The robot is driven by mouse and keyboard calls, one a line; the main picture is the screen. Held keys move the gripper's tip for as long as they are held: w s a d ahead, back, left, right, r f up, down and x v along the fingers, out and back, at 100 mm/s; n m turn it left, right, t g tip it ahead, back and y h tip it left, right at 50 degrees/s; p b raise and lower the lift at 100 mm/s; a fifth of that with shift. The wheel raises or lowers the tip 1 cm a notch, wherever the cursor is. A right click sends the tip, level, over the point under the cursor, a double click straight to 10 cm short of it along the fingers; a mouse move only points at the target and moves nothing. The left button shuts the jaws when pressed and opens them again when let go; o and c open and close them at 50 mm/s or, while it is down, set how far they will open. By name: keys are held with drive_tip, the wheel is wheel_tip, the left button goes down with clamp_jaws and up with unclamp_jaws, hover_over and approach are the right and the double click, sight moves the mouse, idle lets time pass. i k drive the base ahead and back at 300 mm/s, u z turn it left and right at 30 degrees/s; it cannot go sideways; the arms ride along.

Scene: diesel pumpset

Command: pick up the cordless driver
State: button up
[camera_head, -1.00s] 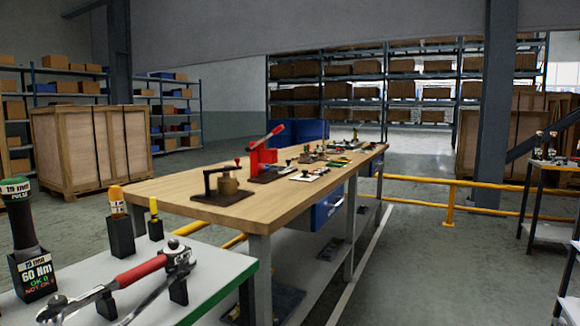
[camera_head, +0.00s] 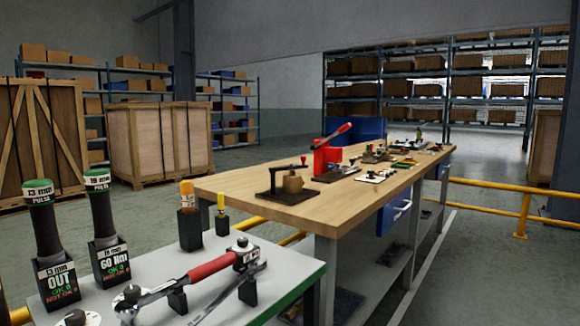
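Two upright black tools with green-and-white tops stand in dark holders on the grey near table. The left tool (camera_head: 43,225) reads "13 mm PULSE" and its holder shows "OUT". The right tool (camera_head: 102,220) reads "19 mm PULSE" and its holder shows "60 Nm". I cannot tell whether either one is the cordless driver. My gripper is not in view.
A red-handled torque wrench (camera_head: 212,268) lies on stands on the near table (camera_head: 290,284). Orange-topped (camera_head: 188,215) and yellow-topped tools stand behind it. A wooden workbench (camera_head: 340,207) with a red press (camera_head: 328,160) stands beyond. Yellow rails (camera_head: 490,187) run at right.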

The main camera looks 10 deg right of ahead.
sight(39, 195)
drive_tip(key=u, duration=1)
drive_tip(key=k, duration=0.6)
drive_tip(key=z, duration=1.05)
drive_tip(key=i, duration=1.5)
drive_tip(key=u, duration=0.9)
